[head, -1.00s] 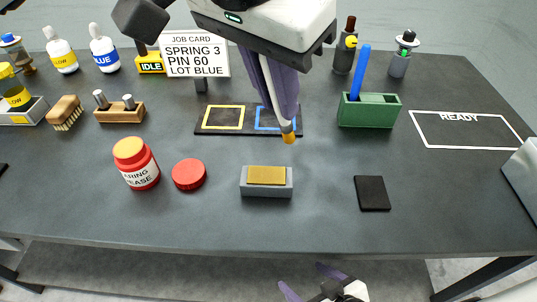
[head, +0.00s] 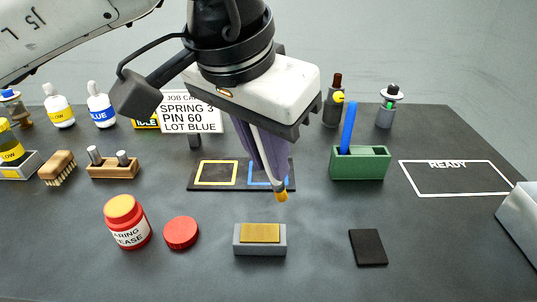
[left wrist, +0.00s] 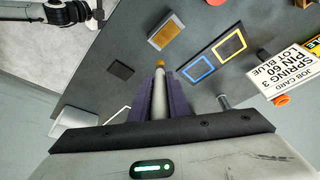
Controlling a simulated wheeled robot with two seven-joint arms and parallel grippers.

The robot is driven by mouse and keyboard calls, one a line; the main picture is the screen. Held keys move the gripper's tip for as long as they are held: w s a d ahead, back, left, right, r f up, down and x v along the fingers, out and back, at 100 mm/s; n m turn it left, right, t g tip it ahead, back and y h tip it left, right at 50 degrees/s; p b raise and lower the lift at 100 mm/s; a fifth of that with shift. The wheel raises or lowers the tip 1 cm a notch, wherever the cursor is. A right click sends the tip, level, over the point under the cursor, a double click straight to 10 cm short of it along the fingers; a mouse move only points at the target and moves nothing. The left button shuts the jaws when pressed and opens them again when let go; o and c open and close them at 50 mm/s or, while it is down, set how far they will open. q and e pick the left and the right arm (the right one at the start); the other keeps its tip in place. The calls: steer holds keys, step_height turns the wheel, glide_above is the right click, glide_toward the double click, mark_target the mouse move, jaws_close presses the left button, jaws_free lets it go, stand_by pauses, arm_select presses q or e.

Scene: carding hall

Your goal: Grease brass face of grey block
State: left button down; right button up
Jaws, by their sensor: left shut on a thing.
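The grey block (head: 260,249) lies on the bench with a plain yellow brass face (head: 260,233) on top. It also shows in the left wrist view (left wrist: 160,46). My left gripper (head: 270,170) is shut on a thin pale applicator stick, with its purple fingers (left wrist: 160,95) around the shaft. The stick's orange-yellow tip (head: 282,197) points down, apart from the block and just behind and right of it in the head view. The red grease jar (head: 128,226) stands open at left, with orange-yellow grease showing. My right gripper's fingers cannot be made out.
The red lid (head: 181,233) lies between jar and block. A black pad (head: 368,248) lies to the right. Behind are a mat with yellow and blue squares (head: 217,173), a green holder (head: 360,163) with a blue stick, and a job card (head: 191,113). The READY outline (head: 455,180) is empty.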

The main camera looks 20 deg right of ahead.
arm_select(q)
step_height(320, 180, down, 3)
steer(key=shift+r+b, duration=0.15)
steer(key=shift+b, duration=0.8)
step_height(320, 180, down, 5)
steer(key=b, duration=0.3)
steer(key=shift+a+r, duration=0.1)
steer(key=shift+r, duration=0.1)
arm_select(e)
steer(key=f, duration=0.2)
steer(key=a+f, duration=0.1)
steer(key=shift+w+f, duration=0.3)
